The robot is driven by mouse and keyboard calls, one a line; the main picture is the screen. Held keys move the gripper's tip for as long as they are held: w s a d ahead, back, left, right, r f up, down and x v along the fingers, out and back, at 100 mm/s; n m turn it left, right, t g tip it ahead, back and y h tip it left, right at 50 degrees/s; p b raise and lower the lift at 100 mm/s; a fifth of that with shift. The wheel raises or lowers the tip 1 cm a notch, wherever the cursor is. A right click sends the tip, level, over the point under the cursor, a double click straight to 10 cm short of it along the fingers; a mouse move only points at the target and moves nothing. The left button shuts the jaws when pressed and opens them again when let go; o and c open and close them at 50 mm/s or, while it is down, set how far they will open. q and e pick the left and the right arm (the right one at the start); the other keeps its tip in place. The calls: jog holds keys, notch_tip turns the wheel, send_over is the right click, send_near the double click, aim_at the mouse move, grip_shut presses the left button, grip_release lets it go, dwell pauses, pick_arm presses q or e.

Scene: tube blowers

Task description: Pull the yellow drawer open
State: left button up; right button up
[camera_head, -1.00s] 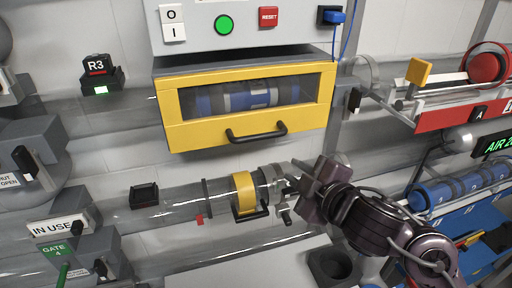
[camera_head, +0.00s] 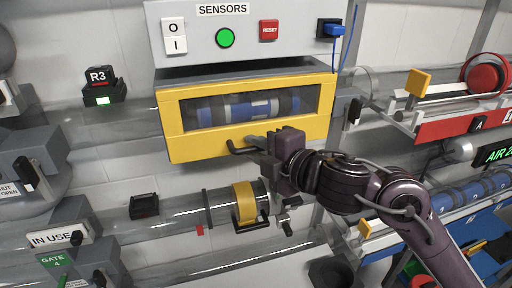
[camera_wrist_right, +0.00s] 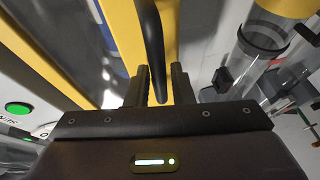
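The yellow drawer (camera_head: 180,146) sits in the grey housing under the sensors panel, with blue-and-grey cylinders behind its window. It looks shut. Its black bar handle (camera_head: 245,147) is on the lower front; my right gripper (camera_head: 264,162) covers its right part in the head view. In the right wrist view, the handle (camera_wrist_right: 151,35) runs down between the two fingers of the right gripper (camera_wrist_right: 160,82). My left gripper is not in view.
A clear tube with a yellow band (camera_head: 245,202) runs just below the drawer and close under my right gripper. The sensors panel (camera_head: 285,12) with buttons is above. A red-fronted rail (camera_head: 450,135) stands at the right. The space before the drawer's left half is clear.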

jog(key=shift+w+a, duration=0.15)
grip_shut()
dwell(0.4)
